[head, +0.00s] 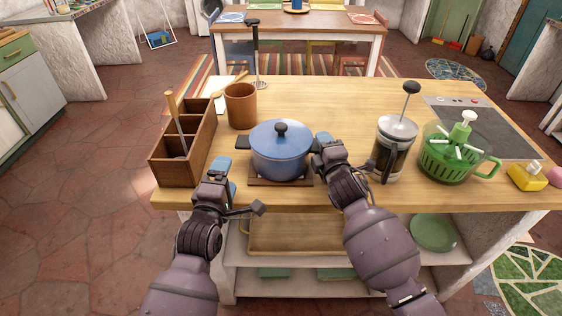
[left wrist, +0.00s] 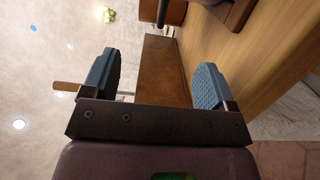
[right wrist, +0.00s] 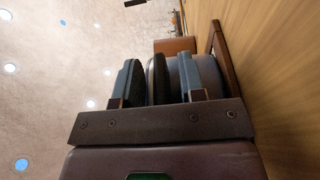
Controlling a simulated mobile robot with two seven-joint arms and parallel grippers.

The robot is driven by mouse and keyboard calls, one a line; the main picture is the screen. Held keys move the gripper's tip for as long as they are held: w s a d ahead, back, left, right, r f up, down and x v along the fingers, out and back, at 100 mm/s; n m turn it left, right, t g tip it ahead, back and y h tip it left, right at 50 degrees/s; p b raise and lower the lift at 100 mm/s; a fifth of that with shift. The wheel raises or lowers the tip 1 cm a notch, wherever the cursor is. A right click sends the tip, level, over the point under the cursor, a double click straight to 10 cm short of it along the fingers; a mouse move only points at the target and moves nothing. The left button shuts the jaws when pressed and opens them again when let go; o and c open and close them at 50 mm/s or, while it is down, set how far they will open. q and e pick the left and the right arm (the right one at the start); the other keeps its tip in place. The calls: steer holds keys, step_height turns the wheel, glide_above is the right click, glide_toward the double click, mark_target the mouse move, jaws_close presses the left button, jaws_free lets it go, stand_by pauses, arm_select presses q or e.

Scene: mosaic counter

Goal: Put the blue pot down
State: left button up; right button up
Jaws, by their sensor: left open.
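The blue pot (head: 281,155) with its lid and dark knob is upright over a brown wooden trivet (head: 281,182) near the counter's front edge. It appears to rest on the trivet, though a small gap cannot be ruled out. My right gripper (head: 325,143) is at the pot's right side, its jaws partly closed around the handle; part of the pot (right wrist: 176,80) shows between the fingers in the right wrist view. My left gripper (head: 222,180) is open and empty, left of the pot and apart from it. The right handle is mostly hidden.
A wooden caddy (head: 187,150) stands left, also seen ahead of my left gripper (left wrist: 163,75). A brown cup (head: 240,106) is behind the pot. A French press (head: 393,150) and green salad spinner (head: 450,155) stand right.

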steer(key=o, duration=0.8)
steer(key=shift+r, duration=0.1)
step_height(320, 180, up, 10)
stand_by(0.5)
